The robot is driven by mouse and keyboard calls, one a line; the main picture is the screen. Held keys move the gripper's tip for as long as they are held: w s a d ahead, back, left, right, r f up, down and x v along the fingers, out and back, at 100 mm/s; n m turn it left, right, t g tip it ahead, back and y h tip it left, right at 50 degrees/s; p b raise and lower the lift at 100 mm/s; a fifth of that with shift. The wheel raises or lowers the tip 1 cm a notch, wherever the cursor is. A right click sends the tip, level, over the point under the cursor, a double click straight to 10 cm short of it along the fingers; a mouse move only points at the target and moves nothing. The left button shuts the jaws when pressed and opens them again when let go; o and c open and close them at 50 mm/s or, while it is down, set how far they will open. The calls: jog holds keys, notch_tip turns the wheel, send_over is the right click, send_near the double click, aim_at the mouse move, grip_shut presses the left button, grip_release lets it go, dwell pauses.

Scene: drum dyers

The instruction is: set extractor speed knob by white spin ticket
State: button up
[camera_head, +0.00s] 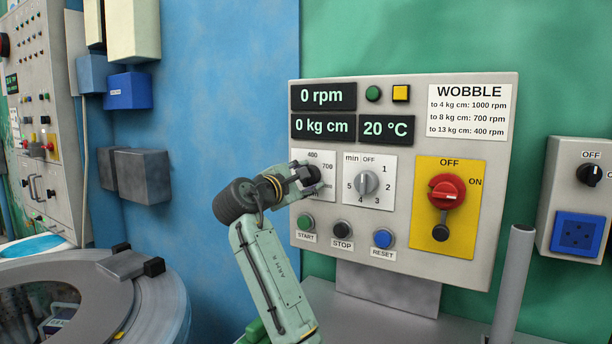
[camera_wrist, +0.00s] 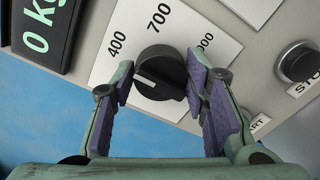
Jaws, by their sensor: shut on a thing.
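The extractor speed knob is a round black knob (camera_wrist: 160,72) on a white plate marked 400, 700 and a partly hidden third number ending in 00. Its short white mark points left, on the 400 side, in the wrist view. My gripper (camera_wrist: 160,88) is shut on the knob, with a purple-padded finger on each side. In the head view my gripper (camera_head: 304,180) covers most of the knob. I can make out no loose white spin ticket. A white WOBBLE notice (camera_head: 468,112) lists 4 kg cm 1000 rpm, 8 kg cm 700 rpm, 13 kg cm 400 rpm.
Displays read 0 rpm (camera_head: 323,96), 0 kg cm (camera_head: 323,127) and 20 °C (camera_head: 386,129). A grey timer knob (camera_head: 366,183) is beside the speed plate. START (camera_head: 306,221), STOP (camera_head: 342,229) and RESET (camera_head: 383,238) buttons are below. A red switch (camera_head: 446,191) is at right.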

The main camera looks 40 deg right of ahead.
jog(key=shift+f, duration=0.15)
dwell(0.3)
jog(key=o, duration=0.9)
jog(key=shift+a, duration=0.1)
jog(key=shift+o, duration=1.2)
jog(key=v, duration=1.2)
